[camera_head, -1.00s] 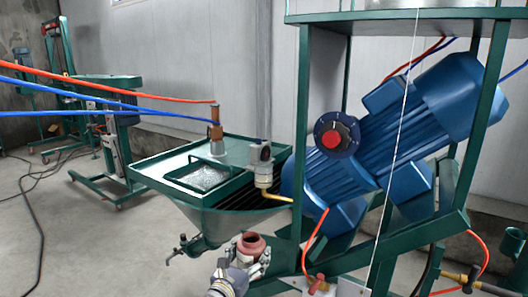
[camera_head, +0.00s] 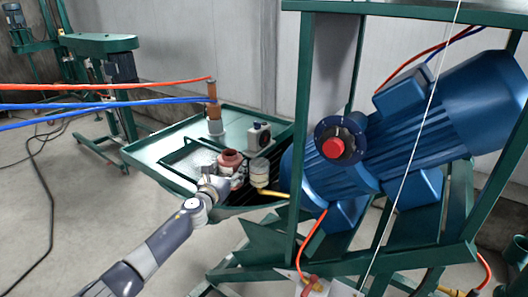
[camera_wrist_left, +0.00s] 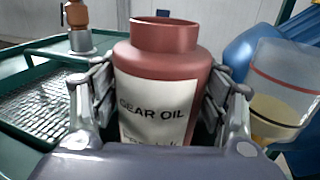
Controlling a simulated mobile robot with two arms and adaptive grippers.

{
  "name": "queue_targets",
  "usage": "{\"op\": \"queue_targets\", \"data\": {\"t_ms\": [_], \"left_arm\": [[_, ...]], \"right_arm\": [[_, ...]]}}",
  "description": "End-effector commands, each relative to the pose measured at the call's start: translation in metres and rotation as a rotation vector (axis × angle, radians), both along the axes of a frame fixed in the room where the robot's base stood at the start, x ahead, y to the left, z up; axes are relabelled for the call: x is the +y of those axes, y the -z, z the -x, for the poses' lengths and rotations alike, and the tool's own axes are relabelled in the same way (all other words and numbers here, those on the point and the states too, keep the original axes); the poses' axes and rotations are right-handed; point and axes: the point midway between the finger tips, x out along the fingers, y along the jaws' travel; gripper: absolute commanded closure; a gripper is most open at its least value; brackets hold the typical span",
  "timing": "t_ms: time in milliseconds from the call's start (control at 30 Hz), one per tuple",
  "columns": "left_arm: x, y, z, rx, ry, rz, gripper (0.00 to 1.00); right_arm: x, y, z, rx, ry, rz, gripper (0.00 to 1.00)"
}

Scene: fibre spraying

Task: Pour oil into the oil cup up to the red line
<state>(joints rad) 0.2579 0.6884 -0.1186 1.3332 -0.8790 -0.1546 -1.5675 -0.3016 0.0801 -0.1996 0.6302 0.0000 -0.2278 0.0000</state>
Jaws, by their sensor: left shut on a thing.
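A dark red bottle (camera_head: 230,158) with a white label reading "GEAR OIL" is held upright in my left gripper (camera_head: 228,180). In the left wrist view, the fingers of the gripper are shut on both sides of the bottle (camera_wrist_left: 160,75), and its wide mouth is open at the top. The clear oil cup (camera_head: 259,176) stands just right of the bottle in the head view. In the left wrist view, the cup (camera_wrist_left: 280,90) shows a red line, with yellowish oil lying below it. The bottle is beside the cup and not tilted over it. My right gripper is out of view.
The green hopper (camera_head: 160,153) with a metal grate lies left of and behind the bottle. A grey fitting (camera_head: 258,136) stands behind the cup. A large blue motor (camera_head: 400,140) and a green frame post (camera_head: 303,130) are close on the right. Red and blue hoses cross at left.

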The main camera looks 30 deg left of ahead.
Motion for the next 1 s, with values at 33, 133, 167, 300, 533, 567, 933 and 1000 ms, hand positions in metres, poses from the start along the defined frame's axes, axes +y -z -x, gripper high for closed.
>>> {"op": "queue_targets", "data": {"t_ms": [33,133,167,300,533,567,933,1000], "left_arm": [[0.002,-0.004,-0.001,-0.002,-0.002,0.0,0.68],[0.003,-0.005,-0.001,-0.002,-0.003,0.0,0.68],[0.003,-0.005,-0.001,-0.002,-0.003,0.001,0.68],[0.003,-0.004,-0.001,-0.002,-0.003,0.001,0.68],[0.002,-0.014,-0.001,-0.002,-0.003,-0.023,0.68],[0.002,-0.016,-0.001,-0.003,-0.003,-0.029,0.68],[-0.006,-0.066,-0.001,0.0,-0.002,-0.195,0.68],[-0.008,-0.07,-0.001,0.001,-0.002,-0.229,0.68]], "right_arm": [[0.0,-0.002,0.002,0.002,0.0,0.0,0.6],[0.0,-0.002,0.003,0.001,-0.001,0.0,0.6],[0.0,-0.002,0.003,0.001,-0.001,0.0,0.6],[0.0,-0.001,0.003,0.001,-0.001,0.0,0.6],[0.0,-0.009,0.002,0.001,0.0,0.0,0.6],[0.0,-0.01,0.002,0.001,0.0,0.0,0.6],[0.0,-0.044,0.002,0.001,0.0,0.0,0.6],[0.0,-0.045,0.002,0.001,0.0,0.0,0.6]]}}
